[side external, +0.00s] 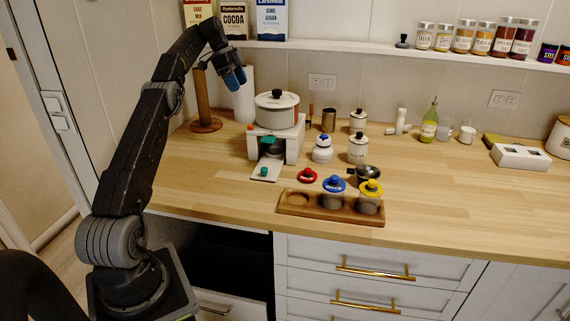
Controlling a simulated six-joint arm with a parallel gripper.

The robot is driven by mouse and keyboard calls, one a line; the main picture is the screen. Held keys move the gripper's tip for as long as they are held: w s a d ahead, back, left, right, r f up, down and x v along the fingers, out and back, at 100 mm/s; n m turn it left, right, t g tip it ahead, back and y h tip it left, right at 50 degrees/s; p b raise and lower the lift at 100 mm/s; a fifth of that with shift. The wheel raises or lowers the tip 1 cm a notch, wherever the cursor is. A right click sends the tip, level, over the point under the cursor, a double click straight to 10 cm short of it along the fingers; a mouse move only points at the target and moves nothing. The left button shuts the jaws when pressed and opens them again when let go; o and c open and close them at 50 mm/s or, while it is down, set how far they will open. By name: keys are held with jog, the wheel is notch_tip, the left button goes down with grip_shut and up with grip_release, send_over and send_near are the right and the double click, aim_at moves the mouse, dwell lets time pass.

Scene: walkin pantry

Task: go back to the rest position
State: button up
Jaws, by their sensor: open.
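My gripper (234,78) is at the end of my raised arm, high above the back left of the counter. Its blue-tipped fingers point down, with nothing visible between them. It is in front of a white paper roll and well clear of the counter objects. A wooden tray (292,211) lies near the counter's front edge. In it stand a jar with a blue lid (334,184) and a jar with a yellow lid (370,187); its left hollow is empty. A red lid (307,175) lies on the counter behind the tray.
A white pot (277,110) stands on a white stand (292,146) right of my gripper. A wooden post (203,97) and a white roll (243,95) stand close below my arm. A shelf (400,52) with jars and boxes runs along the wall. The counter's right front is clear.

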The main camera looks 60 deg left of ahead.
jog(key=w+d+r+n+y, duration=0.1)
jog(key=w+d+r, duration=0.1)
jog(key=d+r, duration=0.3)
jog(key=w+d+r+n, duration=0.1)
jog(key=w+d+r, duration=0.1)
jog(key=d, duration=0.5)
jog(key=s+d+r+n+y, duration=0.1)
jog(key=s+d+r+n, duration=0.1)
jog(key=d, duration=0.6)
jog(key=s+d+r+n, duration=0.1)
jog(key=s+d+r, duration=0.15)
jog(key=d, duration=0.65)
jog(key=s+d+f+n+t+y, duration=0.15)
jog(key=s+d+f, duration=0.35)
jog(key=s+d, duration=0.7)
jog(key=s+d+f+n, duration=0.2)
jog(key=s+d+f, duration=0.3)
jog(key=s+f, duration=0.3)
jog(key=shift+s+t, duration=0.45)
jog(key=shift+s, duration=0.55)
jog(key=shift+d+n, duration=0.1)
jog(key=shift+n, duration=0.15)
